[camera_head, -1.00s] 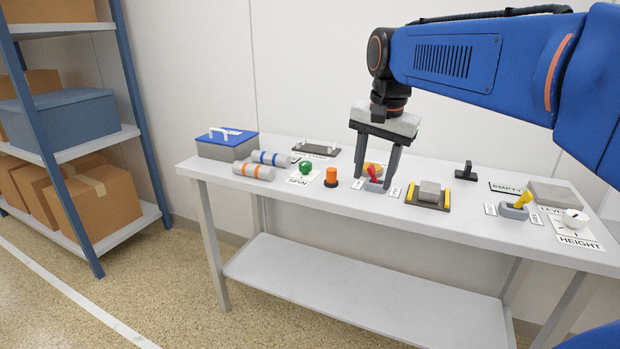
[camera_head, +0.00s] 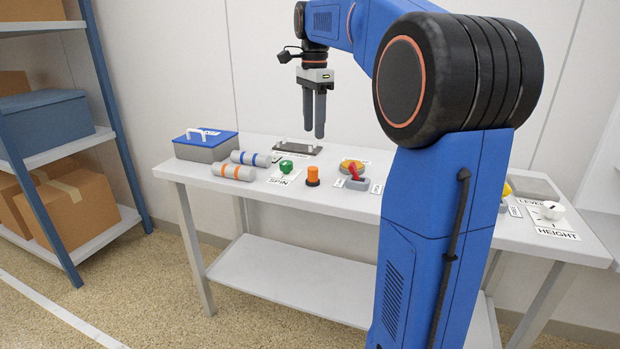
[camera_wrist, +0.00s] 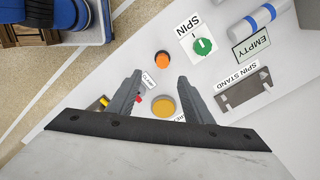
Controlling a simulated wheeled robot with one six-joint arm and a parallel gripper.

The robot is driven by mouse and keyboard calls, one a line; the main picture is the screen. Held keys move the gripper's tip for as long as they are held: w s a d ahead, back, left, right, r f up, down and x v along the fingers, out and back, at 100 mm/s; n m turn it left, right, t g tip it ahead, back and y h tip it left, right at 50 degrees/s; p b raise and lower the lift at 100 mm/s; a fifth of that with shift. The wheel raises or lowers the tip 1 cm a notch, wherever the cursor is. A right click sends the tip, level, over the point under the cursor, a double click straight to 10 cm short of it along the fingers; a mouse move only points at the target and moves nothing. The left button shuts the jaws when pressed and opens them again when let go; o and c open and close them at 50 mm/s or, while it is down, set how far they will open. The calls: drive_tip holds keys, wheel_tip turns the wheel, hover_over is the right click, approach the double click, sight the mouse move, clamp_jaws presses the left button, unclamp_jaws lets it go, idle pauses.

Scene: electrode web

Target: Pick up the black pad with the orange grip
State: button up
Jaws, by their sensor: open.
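The black pad with the orange grip appears to be the short orange cylinder on a dark round base (camera_head: 312,177), upright near the front edge of the white table. In the wrist view its orange top (camera_wrist: 162,59) shows just beyond my fingertips, with a thin dark rim. My gripper (camera_head: 314,136) is open and empty, pointing down, raised above the table behind the cylinder. The wrist view shows the two fingers spread (camera_wrist: 160,78), with a yellow-orange disc (camera_wrist: 163,106) in the gap below them. Nothing is held.
A green knob (camera_head: 286,167) on the SPIN label stands left of the cylinder, and a red lever switch (camera_head: 356,181) right of it. Two banded grey cylinders (camera_head: 233,172) and a blue-lidded box (camera_head: 206,146) lie farther left. A dark spin stand (camera_head: 298,149) is behind. My arm hides the table's right-centre.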

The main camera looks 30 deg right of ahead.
hover_over(313, 168)
drive_tip(key=f, duration=0.8)
drive_tip(key=shift+s+a+f, duration=0.1)
drive_tip(key=shift+s+f, duration=0.1)
drive_tip(key=shift+s, duration=0.05)
drive_tip(key=shift+w+f, duration=0.15)
drive_tip(key=shift+f, duration=1.35)
drive_tip(key=shift+w+f, duration=0.15)
drive_tip(key=shift+f, duration=1.3)
drive_tip(key=shift+c, duration=0.3)
drive_tip(key=c, duration=1.1)
